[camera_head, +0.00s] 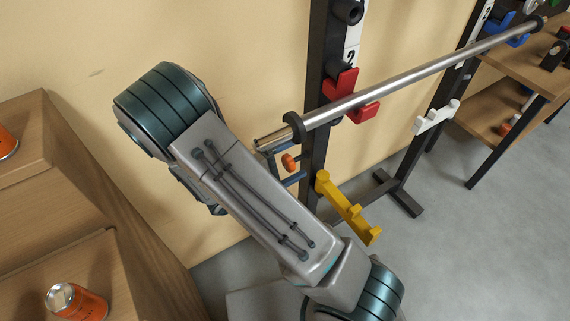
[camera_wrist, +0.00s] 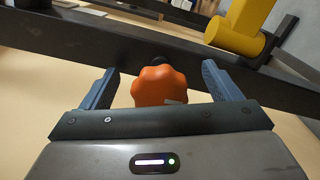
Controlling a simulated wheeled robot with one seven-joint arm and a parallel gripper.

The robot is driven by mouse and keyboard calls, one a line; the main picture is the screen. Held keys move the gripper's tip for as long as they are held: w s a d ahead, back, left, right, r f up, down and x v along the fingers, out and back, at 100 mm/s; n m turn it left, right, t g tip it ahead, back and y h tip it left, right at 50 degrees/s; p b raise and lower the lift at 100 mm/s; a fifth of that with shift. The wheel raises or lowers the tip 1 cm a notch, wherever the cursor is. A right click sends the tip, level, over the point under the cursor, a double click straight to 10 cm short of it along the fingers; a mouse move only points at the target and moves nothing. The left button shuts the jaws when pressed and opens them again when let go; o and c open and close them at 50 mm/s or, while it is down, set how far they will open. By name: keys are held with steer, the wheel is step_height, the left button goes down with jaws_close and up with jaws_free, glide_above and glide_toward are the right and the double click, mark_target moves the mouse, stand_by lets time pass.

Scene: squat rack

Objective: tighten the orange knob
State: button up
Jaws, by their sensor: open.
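The orange knob (camera_wrist: 160,85) has a lobed rim and sits on the black rack upright in the wrist view. It lies between the two blue fingers of my gripper (camera_wrist: 160,84), which is open. A gap shows on each side of the knob, so the fingers appear apart from it. In the head view the small orange knob (camera_head: 290,162) shows on the left side of the near upright (camera_head: 316,140). My gripper's blue fingers (camera_head: 286,165) are around it there, and my arm hides most of the gripper.
A yellow bracket (camera_head: 347,208) juts from the upright just right of the knob. A white hook (camera_head: 436,117) is on the far upright. Wooden steps with an orange can (camera_head: 76,301) stand left.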

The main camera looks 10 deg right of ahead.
mark_target(285, 165)
steer(key=shift+o, duration=1.1)
steer(key=shift+v, duration=3.5)
